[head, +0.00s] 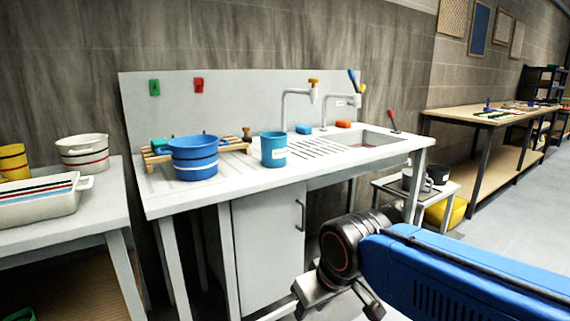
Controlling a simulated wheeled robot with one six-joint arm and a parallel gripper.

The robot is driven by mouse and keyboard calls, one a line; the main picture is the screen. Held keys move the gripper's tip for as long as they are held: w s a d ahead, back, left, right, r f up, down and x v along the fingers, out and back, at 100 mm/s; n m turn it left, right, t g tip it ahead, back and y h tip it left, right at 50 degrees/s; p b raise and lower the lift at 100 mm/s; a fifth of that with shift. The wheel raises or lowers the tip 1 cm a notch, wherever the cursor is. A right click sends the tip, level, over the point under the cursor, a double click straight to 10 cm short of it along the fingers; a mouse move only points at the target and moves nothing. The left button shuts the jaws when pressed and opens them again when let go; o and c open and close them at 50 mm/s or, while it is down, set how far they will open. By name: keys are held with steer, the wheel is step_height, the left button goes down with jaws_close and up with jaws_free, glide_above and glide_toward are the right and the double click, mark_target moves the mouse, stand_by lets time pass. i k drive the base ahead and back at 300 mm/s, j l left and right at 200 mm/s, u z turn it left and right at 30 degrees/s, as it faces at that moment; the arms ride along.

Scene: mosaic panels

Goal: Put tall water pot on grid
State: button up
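A tall blue pot (273,150) with a white label stands upright on the white sink counter, just left of the slotted drain grid (318,147). A wider blue pot (194,160) with handles sits further left, at a slatted wooden rack (152,156); the pot hides part of the rack. I cannot tell which of the two, slots or rack, is the task's grid. My gripper (340,303) is low in front of the counter, right of and well below the tall pot, touching nothing I can see. Its fingers look spread and empty, partly cut off by the bottom edge.
Two taps (313,95) rise behind the grid, and a sink basin (368,138) lies to its right. A blue sponge (304,129) and an orange one (343,124) lie at the back. A small stool (385,183) with dark mugs stands right. A side table (110,210) stands left.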

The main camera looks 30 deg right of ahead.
mark_target(312, 147)
steer(key=j+z, duration=0.35)
steer(key=i+j+z, duration=0.1)
steer(key=j+z, duration=0.3)
steer(key=l, duration=0.1)
